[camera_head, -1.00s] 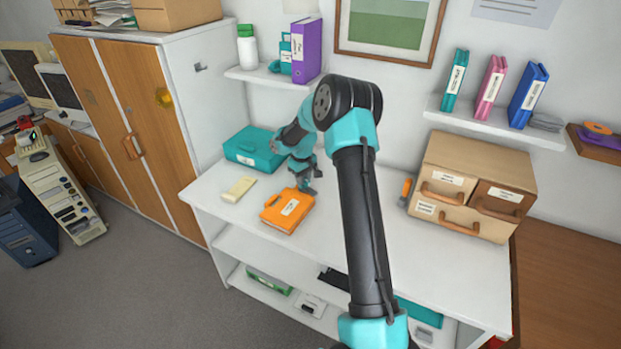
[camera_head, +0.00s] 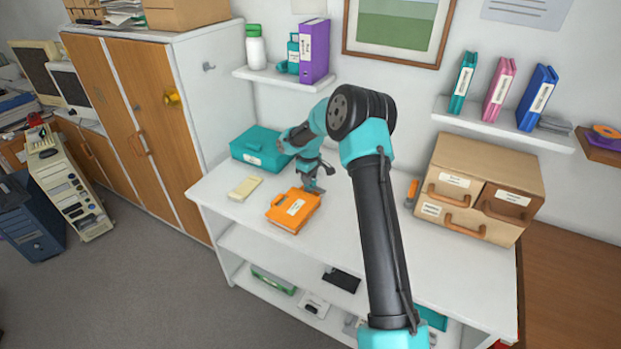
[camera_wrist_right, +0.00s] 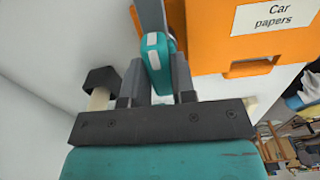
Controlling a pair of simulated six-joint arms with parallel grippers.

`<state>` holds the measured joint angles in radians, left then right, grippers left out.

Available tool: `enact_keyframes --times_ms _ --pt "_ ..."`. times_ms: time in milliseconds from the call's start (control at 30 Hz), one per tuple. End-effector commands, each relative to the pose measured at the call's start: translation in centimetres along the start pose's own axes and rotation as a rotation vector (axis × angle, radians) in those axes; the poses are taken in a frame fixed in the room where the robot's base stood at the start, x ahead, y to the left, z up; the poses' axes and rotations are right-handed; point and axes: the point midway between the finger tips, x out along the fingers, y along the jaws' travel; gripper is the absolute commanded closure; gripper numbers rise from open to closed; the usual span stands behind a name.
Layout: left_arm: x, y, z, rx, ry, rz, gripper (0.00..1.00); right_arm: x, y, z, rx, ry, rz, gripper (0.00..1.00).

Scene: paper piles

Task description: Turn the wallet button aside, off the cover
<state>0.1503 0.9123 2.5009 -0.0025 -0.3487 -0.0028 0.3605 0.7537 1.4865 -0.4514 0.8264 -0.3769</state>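The orange wallet (camera_head: 280,218) lies flat on the white table, with a pale label. My right gripper (camera_head: 316,186) is low over the table by the wallet's far right edge. In the wrist view its dark fingers (camera_wrist_right: 158,78) stand apart, with a teal piece bearing pale patches between them. I cannot tell whether that piece is the gripper's or the wallet's button. No separate button is clear in the head view. My left gripper is out of view.
A teal box (camera_head: 255,150) stands behind the wallet and a cream block (camera_head: 245,188) lies to its left. A beige drawer unit (camera_head: 482,186) stands at the right.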

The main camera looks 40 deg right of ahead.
Motion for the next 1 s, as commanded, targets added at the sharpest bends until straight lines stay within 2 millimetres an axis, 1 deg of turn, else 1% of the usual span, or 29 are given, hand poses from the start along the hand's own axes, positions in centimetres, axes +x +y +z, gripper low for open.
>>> enact_keyframes --times_ms 33,200,233,467,567,667,767,1000 --pt "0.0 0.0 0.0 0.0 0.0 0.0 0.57 0.0 0.0 0.0 0.0 0.0 0.0 0.7" --pt "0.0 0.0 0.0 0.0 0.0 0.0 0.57 0.0 0.0 0.0 0.001 0.0 0.0 0.54" --pt "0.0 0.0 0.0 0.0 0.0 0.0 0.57 0.0 0.0 0.0 0.001 0.0 0.0 0.52" --pt "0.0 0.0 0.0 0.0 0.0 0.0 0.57 0.0 0.0 0.0 0.001 0.0 0.0 0.52" --pt "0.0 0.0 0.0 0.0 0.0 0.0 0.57 -0.4 0.0 0.0 0.001 0.001 0.001 0.52" --pt "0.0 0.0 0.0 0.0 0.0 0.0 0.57 -1.1 0.1 0.0 0.001 0.002 0.002 0.52" --pt "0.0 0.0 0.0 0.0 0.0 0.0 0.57 -2.4 0.1 0.0 0.001 0.002 0.002 0.52" --pt "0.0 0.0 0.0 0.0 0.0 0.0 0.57 -6.8 0.0 -0.1 0.001 0.004 0.003 0.52"
